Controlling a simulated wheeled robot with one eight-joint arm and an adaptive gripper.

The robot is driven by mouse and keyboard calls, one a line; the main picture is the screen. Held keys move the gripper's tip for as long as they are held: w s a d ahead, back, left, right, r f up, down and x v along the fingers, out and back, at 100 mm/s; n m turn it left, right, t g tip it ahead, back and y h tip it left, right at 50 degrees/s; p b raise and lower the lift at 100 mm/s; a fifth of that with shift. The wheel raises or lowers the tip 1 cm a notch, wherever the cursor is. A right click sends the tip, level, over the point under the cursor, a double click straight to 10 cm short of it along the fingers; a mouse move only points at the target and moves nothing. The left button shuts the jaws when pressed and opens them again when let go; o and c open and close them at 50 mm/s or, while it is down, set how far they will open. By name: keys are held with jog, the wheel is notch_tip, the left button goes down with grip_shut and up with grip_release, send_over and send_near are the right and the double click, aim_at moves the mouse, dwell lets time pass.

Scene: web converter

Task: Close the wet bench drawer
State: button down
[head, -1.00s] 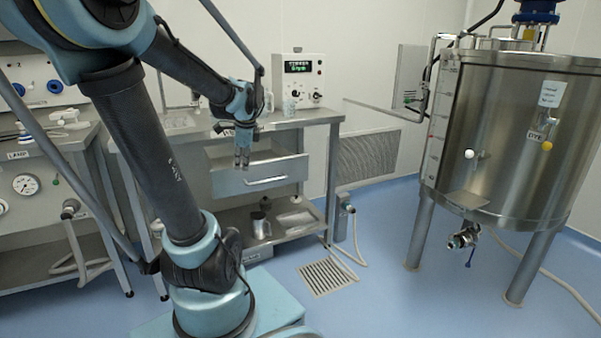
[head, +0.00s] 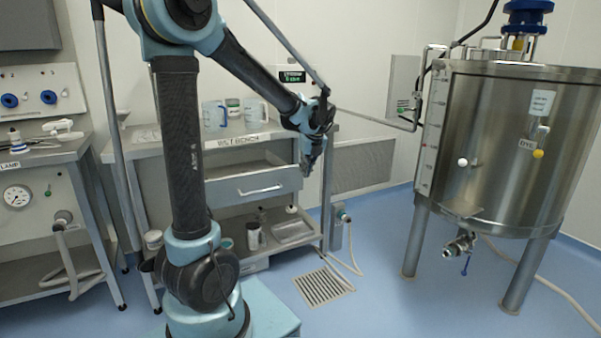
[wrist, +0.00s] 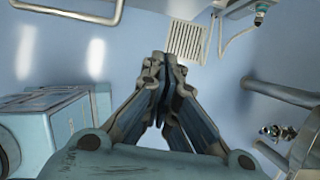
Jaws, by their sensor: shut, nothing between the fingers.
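The wet bench (head: 240,136) stands against the back wall in the head view. Its steel drawer (head: 235,187) is pulled out, and its open top shows behind the front panel. The drawer's bar handle (head: 260,191) is on that front. My gripper (head: 308,170) is at the drawer's right end, pointing down; I cannot tell whether it touches the drawer. In the wrist view my gripper (wrist: 154,62) is shut and empty above the blue floor. A metal edge with a bar, which looks like the drawer front and handle (wrist: 68,14), shows at the top left.
Jugs (head: 214,115) stand on the bench top. A lower shelf (head: 285,238) holds containers. A floor drain (head: 323,286) and hose (head: 352,262) lie at the bench's right. A large steel tank (head: 500,150) stands at the right. Open floor lies between.

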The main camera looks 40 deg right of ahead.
aim_at(297, 180)
jog(key=w+f, duration=0.2)
jog(key=w+d+f, duration=0.1)
jog(key=w+f, duration=0.1)
jog(key=f, duration=0.1)
jog(key=w+f, duration=0.2)
jog(key=shift+d+f, duration=0.2)
jog(key=shift+f, duration=0.15)
jog(key=shift+w+d, duration=0.1)
jog(key=shift+w, duration=0.35)
